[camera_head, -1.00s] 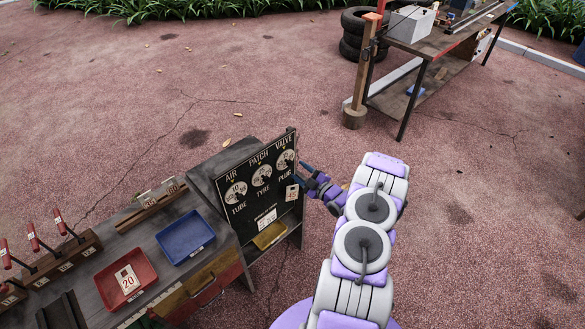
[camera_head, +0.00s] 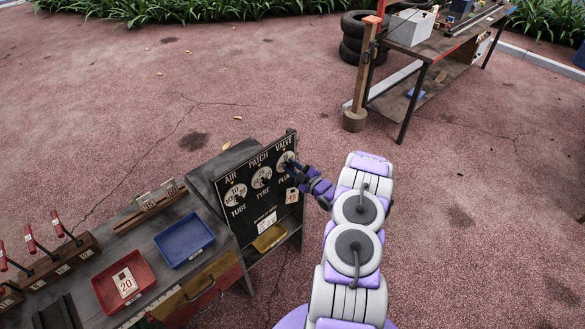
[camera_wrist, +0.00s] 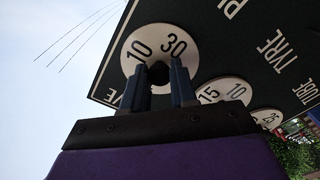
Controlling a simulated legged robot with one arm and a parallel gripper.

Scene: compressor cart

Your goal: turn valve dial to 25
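The valve dial (camera_head: 283,157) is a white disc at the top right of the black panel (camera_head: 247,206). My gripper (camera_head: 292,165) is in front of it and hides part of its face. In the wrist view the valve dial (camera_wrist: 143,42) shows the numbers 10 and 30, with its lower part hidden by my fingers. A dark knob (camera_wrist: 158,74) is at its middle. My two fingers stand apart, one on each side of the knob. Whether they touch it I cannot tell.
The patch dial (camera_head: 261,177) and air dial (camera_head: 236,194) are beside it on the panel. Left of the panel, a bench holds a blue tray (camera_head: 185,239) and a red tray (camera_head: 106,288). Open ground lies behind.

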